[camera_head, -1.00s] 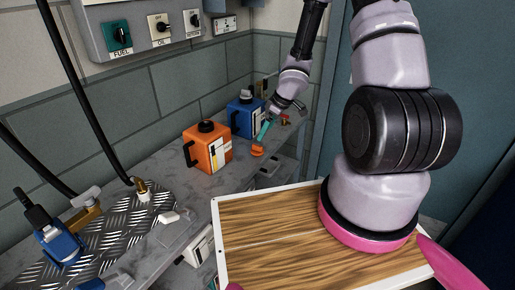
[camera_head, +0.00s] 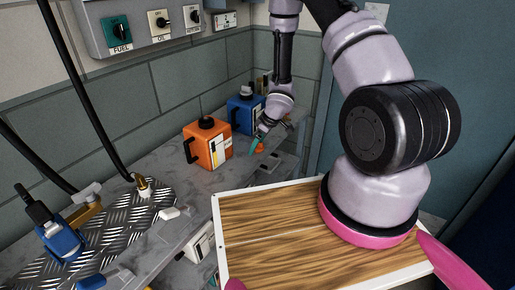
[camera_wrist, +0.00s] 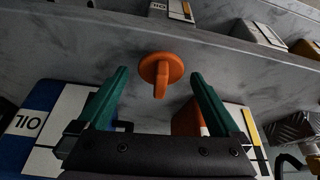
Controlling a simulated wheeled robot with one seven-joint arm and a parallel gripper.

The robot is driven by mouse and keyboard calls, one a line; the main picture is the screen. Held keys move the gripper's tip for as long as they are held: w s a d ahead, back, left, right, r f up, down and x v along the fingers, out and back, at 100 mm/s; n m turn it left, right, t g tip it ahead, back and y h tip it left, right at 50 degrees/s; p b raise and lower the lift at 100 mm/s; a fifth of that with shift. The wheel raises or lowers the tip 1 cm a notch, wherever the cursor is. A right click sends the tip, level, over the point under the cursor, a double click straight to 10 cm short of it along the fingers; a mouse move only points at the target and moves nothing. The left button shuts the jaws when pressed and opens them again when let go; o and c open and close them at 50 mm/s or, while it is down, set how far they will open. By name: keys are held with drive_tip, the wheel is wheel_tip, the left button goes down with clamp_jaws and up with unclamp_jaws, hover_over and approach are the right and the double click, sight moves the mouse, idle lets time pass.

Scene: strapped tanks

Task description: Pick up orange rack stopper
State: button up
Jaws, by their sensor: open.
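The orange rack stopper (camera_wrist: 161,70) is a round disc with a short tab, on the grey shelf surface in the wrist view. In the head view the stopper (camera_head: 260,148) shows as a small orange spot at the shelf's front edge, right of the orange tank. My gripper (camera_wrist: 155,80) is open, its two green fingers apart on either side of the stopper's line, with the stopper just beyond the fingertips and between them. In the head view my gripper (camera_head: 256,143) is beside the stopper, and the far finger is hard to make out.
The orange tank (camera_head: 208,146) stands close left of my gripper, and the blue tank (camera_head: 245,114) stands behind it. Both also show near the fingers in the wrist view. The grey shelf (camera_head: 165,168) ends in a front edge. Small parts lie at its right end.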

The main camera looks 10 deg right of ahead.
drive_tip(key=c, duration=1.4)
drive_tip(key=shift+r, duration=0.1)
wheel_tip(320, 180, up, 10)
drive_tip(key=shift+f, duration=0.2)
drive_tip(key=shift+s+d+r+m, duration=0.1)
drive_tip(key=shift+s+d+m, duration=0.2)
drive_tip(key=shift+m, duration=0.1)
drive_tip(key=d+r+m+t+h, duration=0.1)
drive_tip(key=d+r+m+h, duration=0.15)
drive_tip(key=d+m, duration=0.3)
drive_tip(key=shift+n+y, duration=0.55)
drive_tip(key=shift+n, duration=0.3)
drive_tip(key=a+r, duration=0.1)
drive_tip(key=a, duration=0.4)
drive_tip(key=a+r, duration=0.2)
drive_tip(key=a, duration=0.4)
drive_tip(key=a+r, duration=0.2)
drive_tip(key=a, duration=0.3)
drive_tip(key=shift+w+a+r, duration=0.15)
drive_tip(key=shift+w+a, duration=0.05)
drive_tip(key=shift+w+a+r+n+y, duration=0.15)
drive_tip(key=shift+a+r+n, duration=0.25)
drive_tip(key=shift+a+r, duration=0.8)
drive_tip(key=shift+a+r+n+y, duration=0.1)
drive_tip(key=shift+a+r+n, duration=0.3)
drive_tip(key=shift+a+r, duration=0.85)
drive_tip(key=shift+w+a+r+n+y, duration=0.15)
drive_tip(key=shift+a+r+n, duration=0.45)
drive_tip(key=shift+a, duration=1.05)
